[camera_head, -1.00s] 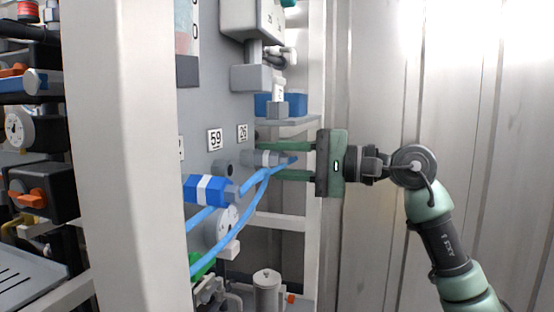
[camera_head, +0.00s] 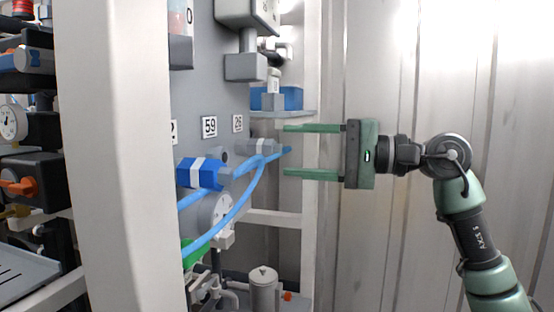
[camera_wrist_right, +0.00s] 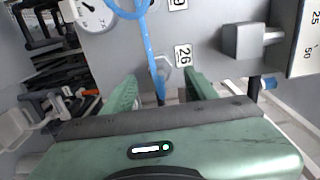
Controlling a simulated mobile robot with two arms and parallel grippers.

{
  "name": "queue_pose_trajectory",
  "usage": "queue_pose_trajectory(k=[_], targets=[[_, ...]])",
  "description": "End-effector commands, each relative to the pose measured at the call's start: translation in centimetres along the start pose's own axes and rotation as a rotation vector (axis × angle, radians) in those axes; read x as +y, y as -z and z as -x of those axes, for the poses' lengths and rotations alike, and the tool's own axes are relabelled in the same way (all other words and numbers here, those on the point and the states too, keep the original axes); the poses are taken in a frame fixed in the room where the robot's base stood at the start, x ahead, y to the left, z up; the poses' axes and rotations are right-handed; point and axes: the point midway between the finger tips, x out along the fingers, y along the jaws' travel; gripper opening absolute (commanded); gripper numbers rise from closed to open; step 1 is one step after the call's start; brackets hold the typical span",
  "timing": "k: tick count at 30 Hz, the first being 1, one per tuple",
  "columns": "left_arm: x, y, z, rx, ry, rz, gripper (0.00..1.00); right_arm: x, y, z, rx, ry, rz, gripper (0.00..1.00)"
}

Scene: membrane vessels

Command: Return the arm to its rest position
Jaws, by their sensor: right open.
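My right gripper (camera_head: 285,150) is open and empty in the head view, its two green fingers pointing left toward the grey panel. It is to the right of the grey fitting (camera_head: 262,146) under the label 26, with the end of a blue hose (camera_head: 250,192) just by the fingertips. In the right wrist view, the gripper (camera_wrist_right: 160,85) shows its two fingers spread apart, with the blue hose (camera_wrist_right: 146,45) and the label 26 (camera_wrist_right: 183,55) beyond them. My left gripper is not in view.
A white upright post (camera_head: 125,150) stands left of the panel (camera_head: 215,100). A blue fitting (camera_head: 202,173) and a round gauge (camera_head: 210,213) are on the panel. A corrugated wall (camera_head: 390,80) is behind my right arm. A shelf frame (camera_head: 310,60) stands near the fingers.

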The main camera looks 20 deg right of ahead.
Motion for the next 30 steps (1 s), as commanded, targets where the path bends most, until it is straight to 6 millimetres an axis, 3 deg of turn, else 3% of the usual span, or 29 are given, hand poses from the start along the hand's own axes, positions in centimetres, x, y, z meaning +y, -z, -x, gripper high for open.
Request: queue_pose_trajectory(k=[6, 22, 26, 30], targets=[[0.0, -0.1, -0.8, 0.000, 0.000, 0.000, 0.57, 0.1, 0.0, 2.0, 0.000, 0.000, 0.000, 0.57], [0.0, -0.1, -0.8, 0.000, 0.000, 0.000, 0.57, 0.3, 0.2, 1.8, -0.007, 0.005, -0.027, 0.57], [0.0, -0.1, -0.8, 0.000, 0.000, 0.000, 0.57, 3.3, 2.3, -0.1, -0.063, 0.063, -0.302, 0.57], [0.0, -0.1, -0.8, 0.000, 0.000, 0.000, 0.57, 10.6, 7.4, -2.9, -0.135, 0.199, -0.903, 0.57]])
